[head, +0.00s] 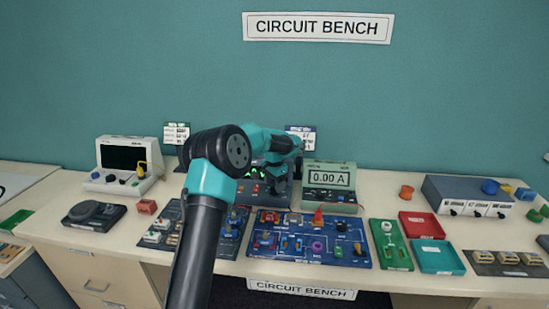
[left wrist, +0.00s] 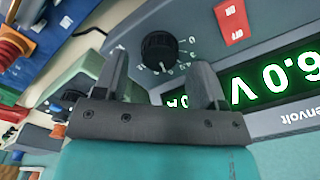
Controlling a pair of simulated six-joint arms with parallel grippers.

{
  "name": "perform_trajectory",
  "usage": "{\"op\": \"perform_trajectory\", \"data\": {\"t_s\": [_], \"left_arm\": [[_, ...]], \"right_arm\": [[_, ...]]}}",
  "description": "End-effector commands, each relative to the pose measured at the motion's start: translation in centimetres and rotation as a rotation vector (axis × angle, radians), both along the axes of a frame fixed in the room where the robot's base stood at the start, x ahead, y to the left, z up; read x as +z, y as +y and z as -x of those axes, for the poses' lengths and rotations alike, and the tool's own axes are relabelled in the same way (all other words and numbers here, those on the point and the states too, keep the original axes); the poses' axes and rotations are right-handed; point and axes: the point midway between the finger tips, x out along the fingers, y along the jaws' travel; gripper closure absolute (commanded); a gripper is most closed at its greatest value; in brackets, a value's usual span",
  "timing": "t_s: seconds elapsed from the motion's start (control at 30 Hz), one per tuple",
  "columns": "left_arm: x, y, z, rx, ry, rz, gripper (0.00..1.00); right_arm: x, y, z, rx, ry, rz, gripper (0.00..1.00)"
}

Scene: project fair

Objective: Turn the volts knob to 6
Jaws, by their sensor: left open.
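The power supply (head: 245,188) is a dark grey unit at the back of the bench, mostly hidden behind my left arm in the head view. In the left wrist view, its black volts knob (left wrist: 159,51) sits on the grey front panel (left wrist: 195,50) with white numerals around it. The green display (left wrist: 275,82) appears upside down and cut off at the edge; it seems to read 6.0 V. My left gripper (left wrist: 160,62) is open, its fingers on either side of the knob in that view. Contact cannot be made out. The gripper also shows in the head view (head: 279,172).
A meter reading 0.00 A (head: 329,180) stands just right of the supply. A blue circuit board (head: 300,258) lies in front. An oscilloscope (head: 130,158) is at left; red (head: 421,225) and teal (head: 436,257) trays are at right.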

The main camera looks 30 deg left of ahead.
Motion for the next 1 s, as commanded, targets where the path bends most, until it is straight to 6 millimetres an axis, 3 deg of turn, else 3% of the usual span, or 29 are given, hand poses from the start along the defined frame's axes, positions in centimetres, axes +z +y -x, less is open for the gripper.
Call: {"op": "perform_trajectory", "data": {"t_s": [0.7,1.0], "left_arm": [[13.3,0.0,-0.1,0.000,-0.003,0.000,0.35],[15.5,0.0,0.0,0.000,-0.001,0.000,0.35]], "right_arm": [[0.0,0.0,0.0,0.000,0.000,0.000,0.57],[0.0,0.0,0.0,0.000,0.000,0.000,0.57]]}}
